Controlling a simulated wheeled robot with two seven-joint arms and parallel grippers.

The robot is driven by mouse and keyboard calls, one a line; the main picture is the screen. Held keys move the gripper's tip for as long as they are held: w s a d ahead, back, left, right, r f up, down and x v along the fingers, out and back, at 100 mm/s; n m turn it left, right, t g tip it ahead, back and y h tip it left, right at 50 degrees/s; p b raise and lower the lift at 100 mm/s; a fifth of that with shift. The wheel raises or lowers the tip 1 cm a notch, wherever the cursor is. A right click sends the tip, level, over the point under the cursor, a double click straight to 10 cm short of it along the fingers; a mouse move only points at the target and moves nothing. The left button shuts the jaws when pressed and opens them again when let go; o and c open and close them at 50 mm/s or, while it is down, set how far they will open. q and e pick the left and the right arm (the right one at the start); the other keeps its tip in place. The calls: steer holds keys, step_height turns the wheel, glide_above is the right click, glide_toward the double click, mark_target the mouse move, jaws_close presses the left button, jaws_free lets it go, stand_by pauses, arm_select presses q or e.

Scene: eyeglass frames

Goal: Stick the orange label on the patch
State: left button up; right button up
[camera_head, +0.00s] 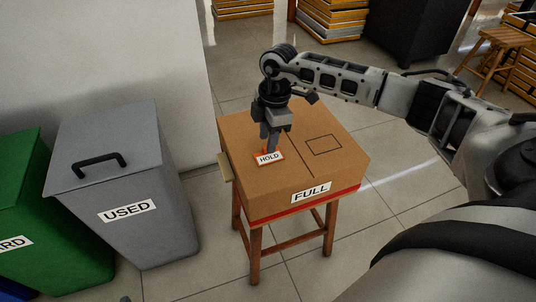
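The orange label (269,158), printed HOLD on a white middle, is at the left part of the top of a cardboard box (241,183). The patch (324,145), a black outlined rectangle, is on the right part of the box top and is bare. My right gripper (271,147) points down right at the label's far edge. Its fingers look close together, but whether they grip the label cannot be told. Whether the label lies flat on the box or is slightly raised is also unclear. My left gripper is not in view.
The box, marked FULL (311,192), stands on a wooden stool (255,255). A grey bin marked USED (127,211) and a green bin (50,225) stand to the left. A wooden stool (500,45) and stacked orange-edged items (332,22) are farther back.

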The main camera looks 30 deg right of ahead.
step_height(320, 180, down, 2)
steer(key=shift+a+f, duration=0.1)
steer(key=shift+a, duration=0.05)
jaws_close()
